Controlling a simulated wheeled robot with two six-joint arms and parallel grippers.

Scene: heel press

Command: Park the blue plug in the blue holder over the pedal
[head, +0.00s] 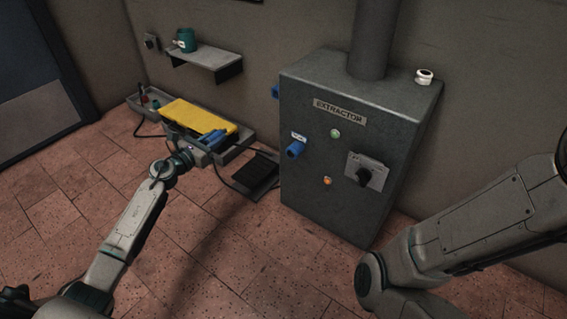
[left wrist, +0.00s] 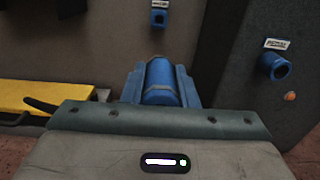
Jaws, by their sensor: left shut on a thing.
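My left gripper (head: 207,142) is shut on the blue plug (head: 216,136) and holds it in the air in front of the grey tray and left of the pedal in the head view. In the left wrist view the plug (left wrist: 160,82) lies between the fingers, pointing away from me. The blue holder (left wrist: 159,16) is on the wall ahead, above and apart from the plug; in the head view only a bit of blue (head: 275,91) shows past the cabinet's left edge. The black pedal (head: 256,171) is on the floor left of the cabinet. My right gripper is out of view.
The grey extractor cabinet (head: 340,198) has a labelled blue socket (head: 295,149) on its front. A shelf (head: 207,58) holds a teal container.

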